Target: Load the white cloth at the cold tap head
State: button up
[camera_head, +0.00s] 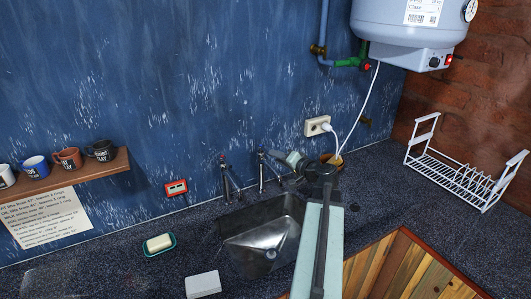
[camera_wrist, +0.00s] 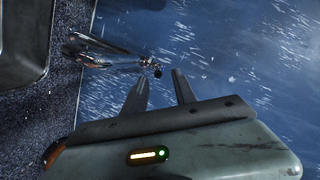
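A small white folded block (camera_head: 203,284), which looks like the cloth, lies on the counter at the front, left of the sink. Two chrome taps stand at the wall behind the sink: a left tap (camera_head: 228,180) and a right tap (camera_head: 262,172). A chrome tap (camera_wrist: 105,46) shows just beyond the fingertips there.
The metal sink (camera_head: 262,240) is below my arm. A soap dish (camera_head: 160,246) sits on the counter left of it. A white dish rack (camera_head: 466,165) stands at the right. A shelf (camera_head: 60,185) with several mugs is at the left. A water heater (camera_head: 410,35) hangs above.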

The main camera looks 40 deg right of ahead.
aim_at(267, 151)
jog(key=b+x, duration=0.1)
jog(key=x, duration=0.6)
jog(key=shift+w+d+f+b, duration=0.15)
jog(key=shift+d+b, duration=0.1)
jog(key=shift+b, duration=0.15)
grip_shut()
dwell(1.0)
